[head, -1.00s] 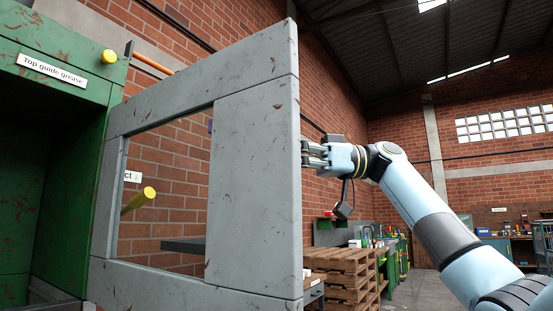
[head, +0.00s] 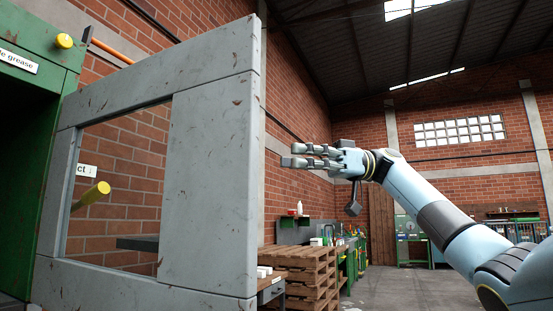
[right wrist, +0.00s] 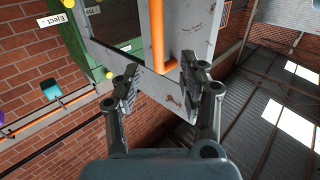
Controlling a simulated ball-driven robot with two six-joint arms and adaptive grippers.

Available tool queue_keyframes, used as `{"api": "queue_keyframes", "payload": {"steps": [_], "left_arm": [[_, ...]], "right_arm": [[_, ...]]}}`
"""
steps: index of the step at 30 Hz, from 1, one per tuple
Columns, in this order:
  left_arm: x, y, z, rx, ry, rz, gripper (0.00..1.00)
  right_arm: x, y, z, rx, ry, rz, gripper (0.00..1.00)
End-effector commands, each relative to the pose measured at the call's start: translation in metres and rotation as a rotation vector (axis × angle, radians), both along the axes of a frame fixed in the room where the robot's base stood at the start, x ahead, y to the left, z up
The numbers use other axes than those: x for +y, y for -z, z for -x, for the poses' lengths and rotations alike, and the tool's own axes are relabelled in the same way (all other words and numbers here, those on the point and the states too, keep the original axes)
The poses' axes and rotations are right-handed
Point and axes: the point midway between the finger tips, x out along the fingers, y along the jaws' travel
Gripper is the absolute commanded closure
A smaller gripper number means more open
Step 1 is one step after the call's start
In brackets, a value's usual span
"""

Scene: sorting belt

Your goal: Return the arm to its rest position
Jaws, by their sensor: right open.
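My right gripper (head: 297,156) is open and empty, held in the air to the right of the grey framed door (head: 210,190) in the head view. A gap shows between its fingertips and the door's edge. In the right wrist view its two fingers (right wrist: 160,82) are spread apart, with the grey door (right wrist: 198,30) beyond them. An orange bar handle (right wrist: 158,38) on the door shows between and beyond the fingers, with nothing gripped. My left gripper is not in view.
A green machine (head: 22,130) with a yellow knob (head: 64,41) stands at the left. Stacked wooden pallets (head: 305,270) lie below the gripper. A brick wall (head: 290,90) rises behind. The floor (head: 400,285) to the right looks clear.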

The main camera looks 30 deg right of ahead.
Motion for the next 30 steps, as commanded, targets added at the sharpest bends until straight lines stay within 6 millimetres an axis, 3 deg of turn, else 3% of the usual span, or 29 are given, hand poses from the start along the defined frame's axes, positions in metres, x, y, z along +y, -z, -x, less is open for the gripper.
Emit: {"api": "queue_keyframes", "payload": {"steps": [17,20,23,26,30], "left_arm": [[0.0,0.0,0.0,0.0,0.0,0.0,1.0],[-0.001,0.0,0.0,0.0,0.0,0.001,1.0],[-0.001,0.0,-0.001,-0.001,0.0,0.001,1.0],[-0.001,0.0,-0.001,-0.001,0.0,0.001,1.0],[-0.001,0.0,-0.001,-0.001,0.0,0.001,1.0]], "right_arm": [[-0.004,0.0,0.001,0.0,-0.001,-0.001,0.58],[-0.003,0.009,-0.001,0.019,-0.002,-0.001,0.58],[0.004,0.046,-0.006,0.089,-0.018,-0.015,0.58],[0.018,0.112,-0.013,0.218,-0.04,-0.051,0.58],[0.033,0.228,-0.026,0.436,0.025,-0.057,0.58]]}}
